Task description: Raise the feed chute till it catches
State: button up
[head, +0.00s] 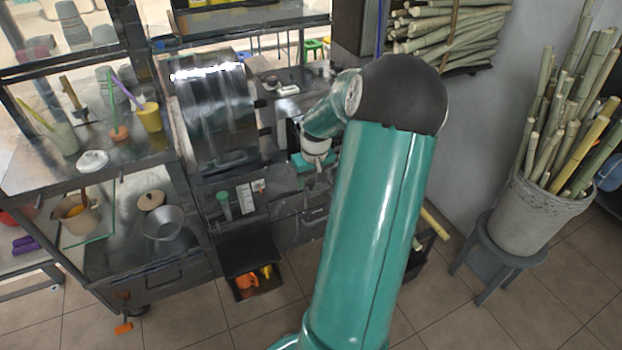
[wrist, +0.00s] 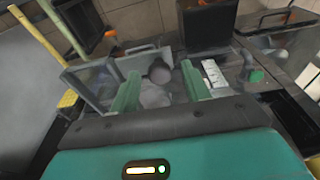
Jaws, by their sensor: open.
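The press is a box with a shiny metal hood (head: 215,115) on the cart, left of my arm in the head view. A grey, tray-like part with thin raised sides, which looks like the feed chute (wrist: 90,85), lies beyond my fingers in the wrist view. Pale rounded shapes (wrist: 158,73) show inside it, between the fingers. My gripper (wrist: 160,88) is open, its two green fingers apart with nothing clearly held. I cannot tell whether they touch the chute. In the head view my arm hides much of the press's right side, and the chute's catch cannot be made out.
A black open bin (head: 250,262) juts out low at the front. A cane bucket (head: 525,215) on a stool stands right. Floor between is mostly clear.

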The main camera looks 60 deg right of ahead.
notch_tip(320, 180, up, 14)
jog(key=s+a, duration=0.1)
jog(key=s, duration=0.1)
jog(key=shift+f, duration=0.2)
jog(key=shift+a, duration=0.15)
dwell(0.3)
jog(key=w+a+r+n+h, duration=0.1)
jog(key=w+a+r+n, duration=0.15)
jog(key=a, duration=0.95)
jog(key=w+a+r+n, duration=0.1)
jog(key=w+a+r, duration=0.25)
jog(key=a, duration=0.75)
jog(key=s+a+r+n+t+y, duration=0.1)
jog(key=s+a, duration=0.3)
jog(key=a, duration=0.5)
jog(key=s+a+n+t+y, duration=0.1)
jog(key=s+a, duration=0.4)
jog(key=a, duration=0.5)
jog(key=shift+s+r+n+t, duration=0.15)
jog(key=shift+r+n+t, duration=0.2)
jog(key=shift+t, duration=0.55)
